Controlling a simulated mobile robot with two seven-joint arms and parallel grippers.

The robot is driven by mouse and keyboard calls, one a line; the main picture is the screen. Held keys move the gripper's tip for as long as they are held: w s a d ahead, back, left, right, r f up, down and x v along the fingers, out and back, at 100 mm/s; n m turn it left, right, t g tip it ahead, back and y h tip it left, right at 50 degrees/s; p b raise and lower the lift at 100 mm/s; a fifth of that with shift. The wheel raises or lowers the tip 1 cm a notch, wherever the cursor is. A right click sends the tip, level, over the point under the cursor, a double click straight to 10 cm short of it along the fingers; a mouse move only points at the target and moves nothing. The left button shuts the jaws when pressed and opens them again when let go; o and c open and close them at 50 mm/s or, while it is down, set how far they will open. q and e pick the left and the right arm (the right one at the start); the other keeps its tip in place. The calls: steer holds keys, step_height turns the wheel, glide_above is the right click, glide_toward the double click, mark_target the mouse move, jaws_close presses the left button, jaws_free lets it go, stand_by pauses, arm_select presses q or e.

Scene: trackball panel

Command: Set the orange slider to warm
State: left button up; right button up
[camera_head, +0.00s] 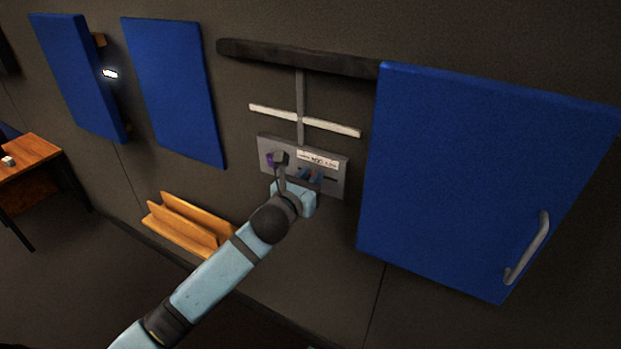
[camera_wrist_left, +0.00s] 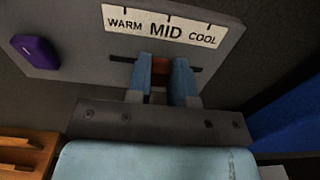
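The orange slider (camera_wrist_left: 160,68) sits in a dark slot on a grey wall panel (camera_head: 335,163). In the left wrist view it is below the word MID on the white label (camera_wrist_left: 160,25), which reads WARM on the left, MID in the middle and COOL on the right. My left gripper (camera_wrist_left: 167,80) has one blue finger on each side of the slider. The fingers appear closed on it, with the slider filling the narrow gap. In the head view my left gripper (camera_head: 311,177) is at the panel and partly covers the slot. My right gripper is not in view.
A purple knob (camera_wrist_left: 35,51) is left of the slot on the panel. A large blue door (camera_head: 470,170) with a grey handle is to the right. A wooden rack (camera_head: 188,225) is low on the wall at left.

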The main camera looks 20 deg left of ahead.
mark_target(303, 166)
arm_select(q)
jaws_close()
steer(key=a+p, duration=0.1)
steer(key=a, duration=0.2)
steer(key=shift+w+a+r+p, duration=0.1)
steer(key=shift+w+a+p, duration=0.1)
steer(key=shift+p, duration=0.2)
steer(key=shift+a, duration=0.25)
steer(key=shift+o, duration=1.6)
jaws_free()
steer(key=shift+o, duration=1.4)
steer(key=shift+a, duration=0.15)
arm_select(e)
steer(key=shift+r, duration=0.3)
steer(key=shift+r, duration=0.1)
